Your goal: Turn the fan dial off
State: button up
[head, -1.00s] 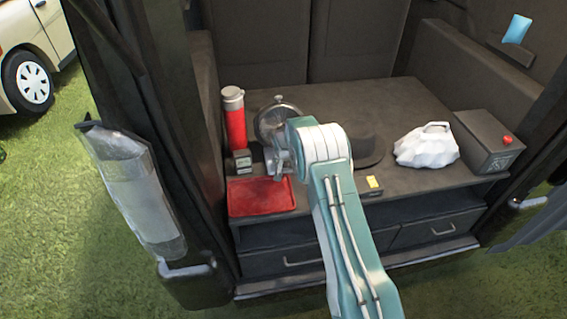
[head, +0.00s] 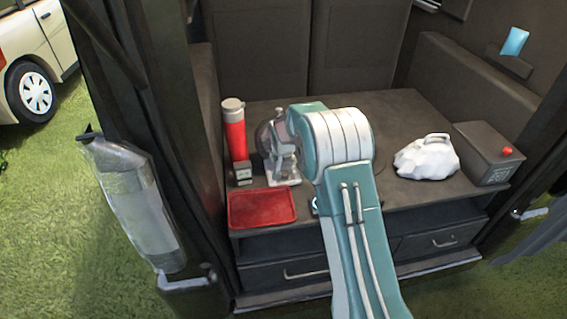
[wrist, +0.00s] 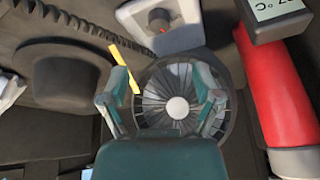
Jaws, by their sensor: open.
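A dark knob with an orange-red mark, the dial (wrist: 158,20), sits on that base. My gripper (wrist: 166,90) is open and empty, its two fingers spread across the grille, with the dial beyond the fingertips. I cannot tell whether the fingers touch the fan. In the head view my arm hides most of the gripper.
The red flask (head: 235,135) and a small display device (head: 243,172) stand close left of the fan. A red tray (head: 262,208) lies in front. A black hat (wrist: 65,75) shows in the wrist view. A white bag (head: 427,157) and dark box (head: 488,155) sit right.

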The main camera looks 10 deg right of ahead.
aim_at(284, 174)
jog(key=w+f, duration=0.1)
jog(key=f, duration=0.2)
jog(key=w+f+m, duration=0.1)
jog(key=w+f, duration=0.1)
jog(key=f, duration=0.2)
jog(key=w+d+f+m, duration=0.1)
jog(key=f, duration=0.2)
jog(key=shift+w+f+h, duration=0.3)
jog(key=shift+f+h, duration=0.1)
grip_shut()
